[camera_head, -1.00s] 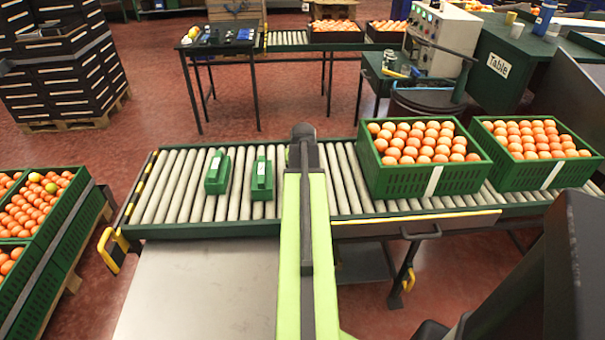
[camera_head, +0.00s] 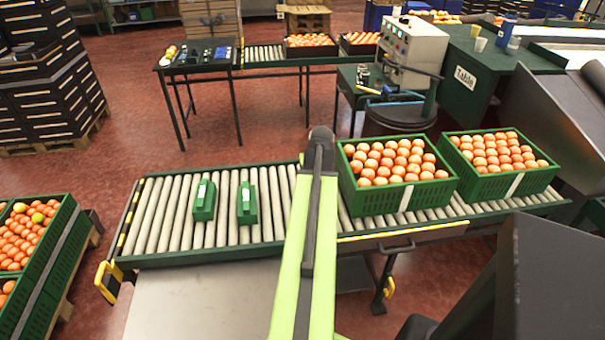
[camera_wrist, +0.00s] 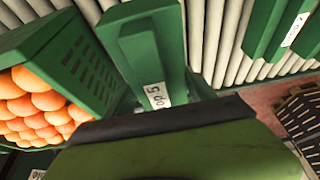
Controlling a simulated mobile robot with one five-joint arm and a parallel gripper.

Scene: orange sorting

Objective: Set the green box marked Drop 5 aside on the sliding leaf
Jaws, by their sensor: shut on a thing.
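A green box with a white label ending in "op 5" (camera_wrist: 140,50) stands close in front of my gripper (camera_wrist: 165,118) in the wrist view, over the rollers and beside an orange crate. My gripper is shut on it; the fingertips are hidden. In the head view my lime-green arm hides this box. A bare grey flat surface (camera_head: 200,305), which looks like the sliding leaf, lies in front of the roller conveyor at the lower left. Two other green labelled boxes, one left (camera_head: 203,201) and one right (camera_head: 247,204), stand on the rollers left of my arm.
Two green crates of oranges, one nearer (camera_head: 428,192) and one farther right (camera_head: 513,182), stand on the conveyor (camera_head: 160,215) right of my arm. More orange crates (camera_head: 35,265) are at the left. The rollers at the conveyor's left end are clear.

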